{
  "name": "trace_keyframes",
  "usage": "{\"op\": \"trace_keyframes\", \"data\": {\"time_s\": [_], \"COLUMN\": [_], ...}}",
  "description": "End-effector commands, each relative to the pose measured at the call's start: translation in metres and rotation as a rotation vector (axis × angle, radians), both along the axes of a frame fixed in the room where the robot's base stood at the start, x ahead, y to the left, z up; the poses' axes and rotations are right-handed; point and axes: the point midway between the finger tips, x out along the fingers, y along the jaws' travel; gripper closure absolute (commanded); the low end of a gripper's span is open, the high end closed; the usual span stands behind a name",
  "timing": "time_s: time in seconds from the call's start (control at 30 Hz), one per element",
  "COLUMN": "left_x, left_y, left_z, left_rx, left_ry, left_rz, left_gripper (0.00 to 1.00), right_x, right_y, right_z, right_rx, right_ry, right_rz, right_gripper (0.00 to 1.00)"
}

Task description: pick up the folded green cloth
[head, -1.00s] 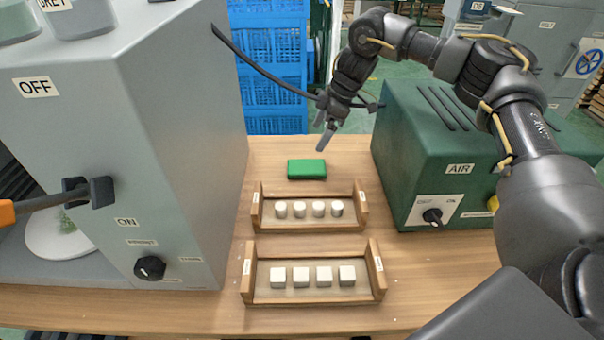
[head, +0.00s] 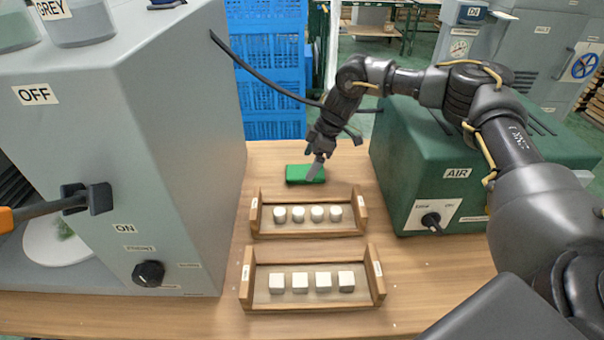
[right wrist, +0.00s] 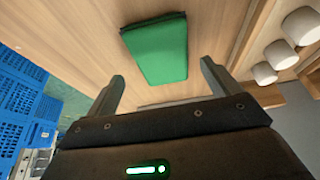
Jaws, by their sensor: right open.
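The folded green cloth (head: 297,174) lies flat on the wooden table behind the two trays. My right gripper (head: 316,165) points down just above the cloth's right part and hides a little of it. In the right wrist view the cloth (right wrist: 156,50) shows ahead of the fingertips, with bare table around it. The jaws of the right gripper (right wrist: 160,78) are apart with nothing between them. I cannot tell from these views whether a finger touches the cloth. My left gripper does not show.
A wooden tray with white cylinders (head: 260,228) stands just in front of the cloth, and a tray with white cubes (head: 247,298) nearer. A grey cabinet (head: 180,180) stands left and a green AIR box (head: 410,160) right. A black cable (head: 265,72) hangs behind.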

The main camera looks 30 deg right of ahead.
Motion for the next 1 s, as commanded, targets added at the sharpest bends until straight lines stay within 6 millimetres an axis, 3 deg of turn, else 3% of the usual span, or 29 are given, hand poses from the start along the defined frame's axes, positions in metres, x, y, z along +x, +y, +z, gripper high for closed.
{"op": "trace_keyframes", "data": {"time_s": [0.2, 0.47, 0.83, 1.0], "left_x": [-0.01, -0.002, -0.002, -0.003], "left_y": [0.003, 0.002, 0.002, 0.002], "left_z": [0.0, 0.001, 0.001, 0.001], "left_rx": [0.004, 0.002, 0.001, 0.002], "left_ry": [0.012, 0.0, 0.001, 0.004], "left_rz": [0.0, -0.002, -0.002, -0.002], "left_gripper": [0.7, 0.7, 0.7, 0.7], "right_x": [0.003, 0.003, 0.003, 0.003], "right_y": [0.01, 0.01, 0.01, 0.01], "right_z": [-0.025, -0.028, -0.028, -0.028], "right_rx": [0.001, 0.0, 0.0, 0.0], "right_ry": [0.002, 0.001, 0.001, 0.001], "right_rz": [0.001, 0.0, 0.0, 0.0], "right_gripper": [0.11, 0.11, 0.57, 0.59]}}
